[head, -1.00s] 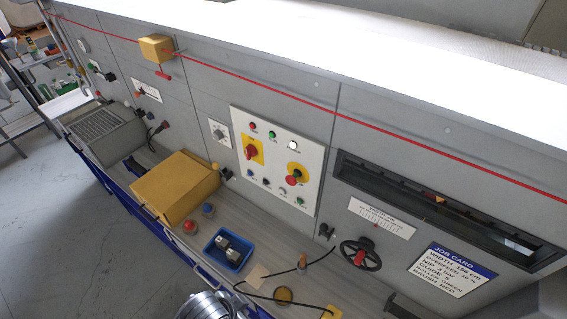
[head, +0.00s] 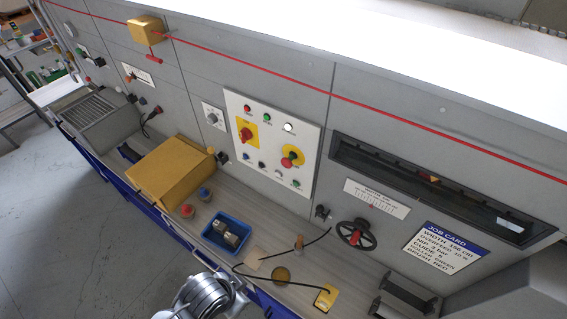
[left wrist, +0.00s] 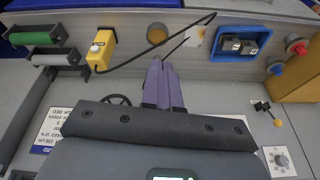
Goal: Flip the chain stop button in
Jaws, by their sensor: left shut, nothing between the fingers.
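A white control panel (head: 272,112) on the grey machine wall carries several small buttons and lamps. The labels are too small to read, so I cannot tell which is the chain stop. My left gripper (left wrist: 165,64) is shut and empty in the left wrist view, over the ledge side of the wall, with the panel out of that view. My right gripper is not in view.
The ledge below holds a yellow box (head: 172,172), a blue tray (head: 227,232) with metal parts, a corded yellow pendant (head: 326,297) and red and blue knobs. A handwheel (head: 356,235) and a job card (head: 440,250) are right of the panel. A red cord crosses above.

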